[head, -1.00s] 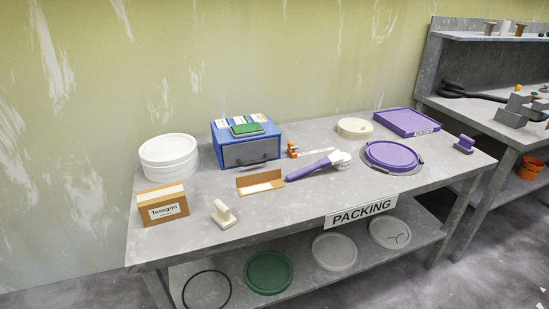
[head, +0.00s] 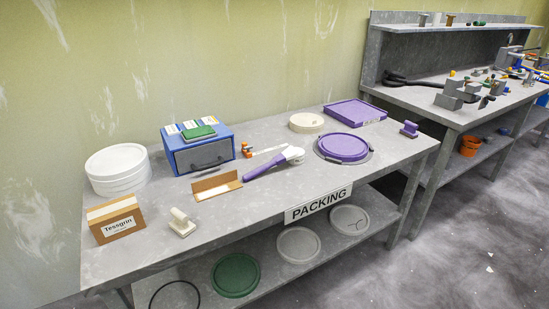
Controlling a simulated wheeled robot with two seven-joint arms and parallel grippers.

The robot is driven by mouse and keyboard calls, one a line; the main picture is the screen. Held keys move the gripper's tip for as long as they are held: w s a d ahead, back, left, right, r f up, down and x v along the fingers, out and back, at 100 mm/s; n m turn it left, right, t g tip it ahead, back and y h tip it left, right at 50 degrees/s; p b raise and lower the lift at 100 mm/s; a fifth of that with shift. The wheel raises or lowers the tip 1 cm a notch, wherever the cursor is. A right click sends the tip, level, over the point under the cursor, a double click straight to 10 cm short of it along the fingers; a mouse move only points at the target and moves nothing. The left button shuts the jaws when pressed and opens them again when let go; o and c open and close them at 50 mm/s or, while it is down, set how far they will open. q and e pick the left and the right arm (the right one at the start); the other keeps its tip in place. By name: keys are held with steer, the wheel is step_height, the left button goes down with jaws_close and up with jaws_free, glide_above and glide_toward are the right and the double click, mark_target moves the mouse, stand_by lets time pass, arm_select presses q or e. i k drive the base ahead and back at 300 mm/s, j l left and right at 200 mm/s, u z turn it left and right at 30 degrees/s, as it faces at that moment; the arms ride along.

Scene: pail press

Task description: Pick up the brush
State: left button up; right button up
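A long tool with a purple handle and a white head (head: 273,163) lies on the packing table; it looks like the brush, though bristles are too small to make out. It lies slanted, its white head toward the right. A small purple block with a grip (head: 409,129) stands near the table's right end, and a similar cream one (head: 181,223) stands near the front left edge. These could also be brushes; I cannot tell. Neither of my grippers is in view.
Around the tool are a tan open holder (head: 217,187), a blue drawer box (head: 197,150) and a purple round lid (head: 343,147). White stacked lids (head: 117,170) and a Tessgrin carton (head: 115,219) stand left. A second bench (head: 455,111) with clutter is at right.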

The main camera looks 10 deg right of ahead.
mark_target(290, 153)
steer(key=i+l+u, duration=0.15)
steer(key=l+u, duration=0.15)
steer(key=u, duration=0.15)
steer(key=i+l+u, duration=0.1)
steer(key=l+u, duration=0.35)
steer(key=j, duration=0.1)
